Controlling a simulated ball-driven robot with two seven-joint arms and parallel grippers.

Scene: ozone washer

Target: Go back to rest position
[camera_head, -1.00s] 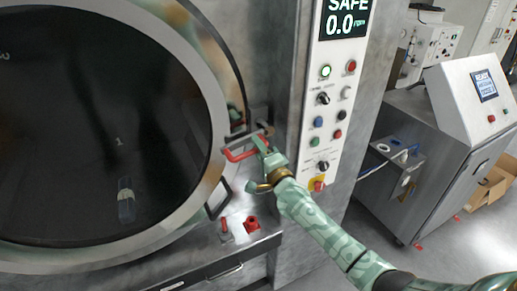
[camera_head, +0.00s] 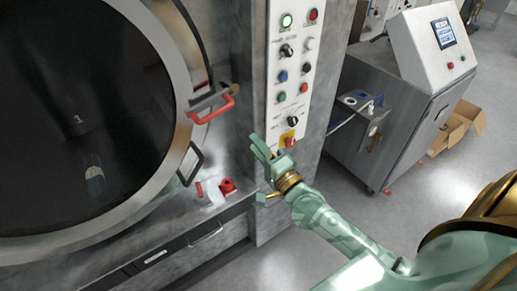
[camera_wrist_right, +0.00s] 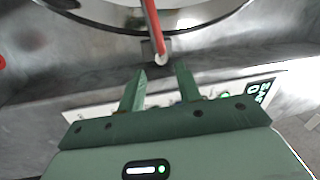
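My right gripper (camera_head: 257,170) is open and empty in the head view, in front of the washer's metal front, below the control panel. It is to the right of and below the red door handle (camera_head: 217,107), apart from it. In the right wrist view my two green fingers (camera_wrist_right: 161,70) stand apart with nothing between them. The red handle (camera_wrist_right: 152,28) shows beyond them there. My left gripper is not in view.
The round washer door (camera_head: 178,68) appears closed at left. A control panel (camera_head: 293,75) with buttons and a yellow-red switch (camera_head: 289,140) stands above my gripper. Red parts (camera_head: 228,187) sit on the ledge. A steel console (camera_head: 390,110) and cardboard box (camera_head: 458,128) are at right.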

